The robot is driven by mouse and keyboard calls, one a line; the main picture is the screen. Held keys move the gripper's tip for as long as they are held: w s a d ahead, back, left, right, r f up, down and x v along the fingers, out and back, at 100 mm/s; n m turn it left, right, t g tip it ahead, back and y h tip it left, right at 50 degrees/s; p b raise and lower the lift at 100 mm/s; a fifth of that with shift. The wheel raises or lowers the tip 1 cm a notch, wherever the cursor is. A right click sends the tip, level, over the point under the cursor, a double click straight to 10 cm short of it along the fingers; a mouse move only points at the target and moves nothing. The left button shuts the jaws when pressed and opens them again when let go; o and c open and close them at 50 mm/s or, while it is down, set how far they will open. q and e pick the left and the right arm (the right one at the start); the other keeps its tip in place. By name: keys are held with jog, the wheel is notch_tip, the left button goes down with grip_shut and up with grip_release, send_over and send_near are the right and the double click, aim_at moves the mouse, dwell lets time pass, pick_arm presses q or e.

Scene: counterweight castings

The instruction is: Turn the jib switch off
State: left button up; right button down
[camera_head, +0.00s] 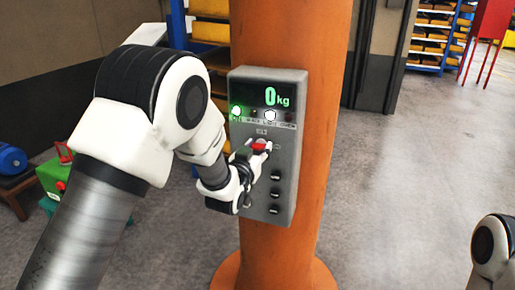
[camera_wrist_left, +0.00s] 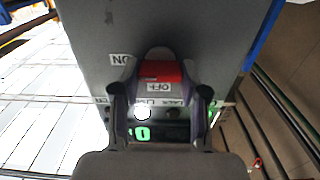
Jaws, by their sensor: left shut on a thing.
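The jib switch is a red rotary handle (camera_head: 260,147) on the front of a grey control box (camera_head: 287,150) fixed to an orange column. My left gripper (camera_head: 256,158) is at the box front, shut on the red handle. In the left wrist view the red handle (camera_wrist_left: 162,72) lies between the two fingers of my left gripper (camera_wrist_left: 160,98). Labels reading ON and OFF show beside it, and which one the handle points to is hard to tell. My right gripper is out of view; only a piece of my right arm shows at the lower right.
The box display (camera_head: 277,97) reads 0 kg. The orange column (camera_head: 270,40) stands behind. A green machine (camera_head: 55,178) is at the left. The floor to the right is clear.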

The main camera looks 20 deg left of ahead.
pick_arm(q)
jog(key=shift+a+f+n+b, duration=0.1)
jog(key=shift+f+n+b, duration=0.05)
jog(key=shift+n+b, duration=1.55)
jog(key=n+b, duration=0.2)
jog(key=n, duration=0.2)
jog(key=shift+n+b, duration=0.3)
jog(key=shift+n, duration=0.1)
jog(key=n+b, duration=0.3)
jog(key=n, duration=0.2)
jog(key=shift+a+f, duration=0.1)
jog(key=n+b, duration=0.1)
jog(key=n, duration=0.3)
jog(key=shift+n+b, duration=0.3)
jog(key=o, duration=1.1)
jog(key=shift+o, duration=0.2)
jog(key=shift+a, duration=0.1)
